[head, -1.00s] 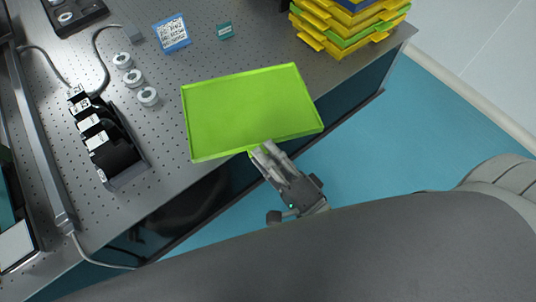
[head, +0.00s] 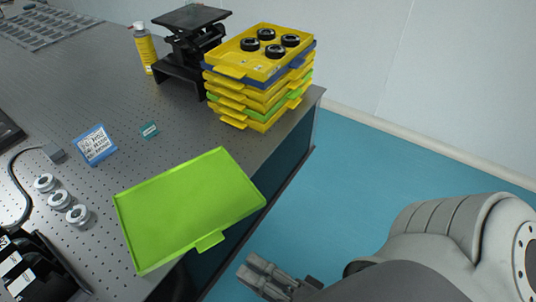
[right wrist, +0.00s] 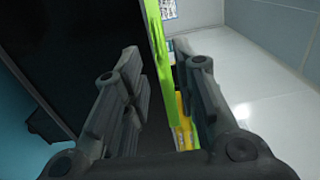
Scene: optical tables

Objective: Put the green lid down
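The green lid (head: 190,205) lies flat at the near edge of the perforated table, with its handle tab (head: 210,242) towards me and its near side reaching over the table edge. My right gripper (head: 252,268) is below and right of the tab, apart from it. In the right wrist view its fingers (right wrist: 158,100) are spread and empty, and the green lid's edge (right wrist: 157,40) shows beyond them. My left gripper is not in view.
A stack of yellow, green and blue trays (head: 258,85) stands at the table's right edge, its top tray holding black round parts. A black stand (head: 190,50) and yellow bottle (head: 145,48) are behind. Metal rings (head: 60,200) and a blue card (head: 95,145) lie left of the lid.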

